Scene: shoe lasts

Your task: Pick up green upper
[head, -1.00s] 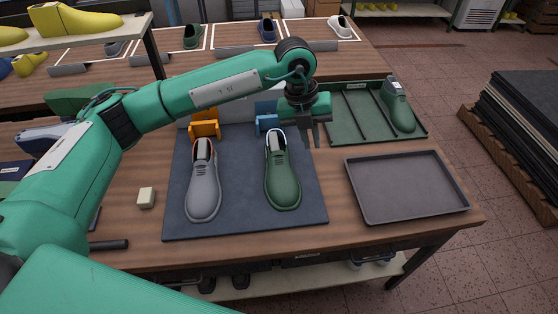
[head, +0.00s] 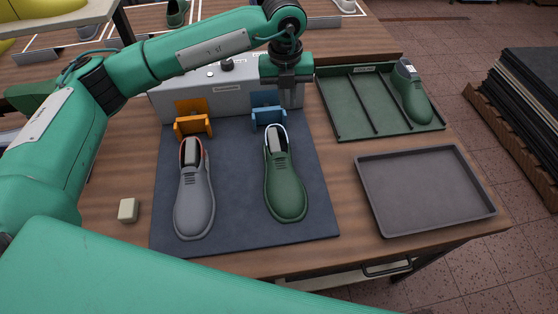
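The green upper (head: 285,188) lies on the dark mat (head: 235,230), toe toward me, with a grey piece in its opening. A grey upper (head: 194,205) lies to its left on the same mat. My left gripper (head: 287,98) hangs above and behind the heel of the green upper, apart from it, next to the blue clamp (head: 267,110). Its fingers point down and hold nothing I can see; their gap is unclear from this angle. My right gripper is out of view.
An orange clamp (head: 192,118) stands behind the grey upper, before a grey control box (head: 180,97). A green divided tray (head: 345,127) at right holds another green shoe (head: 411,95). An empty grey tray (head: 425,190) lies nearer. A small cream block (head: 128,210) sits left of the mat.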

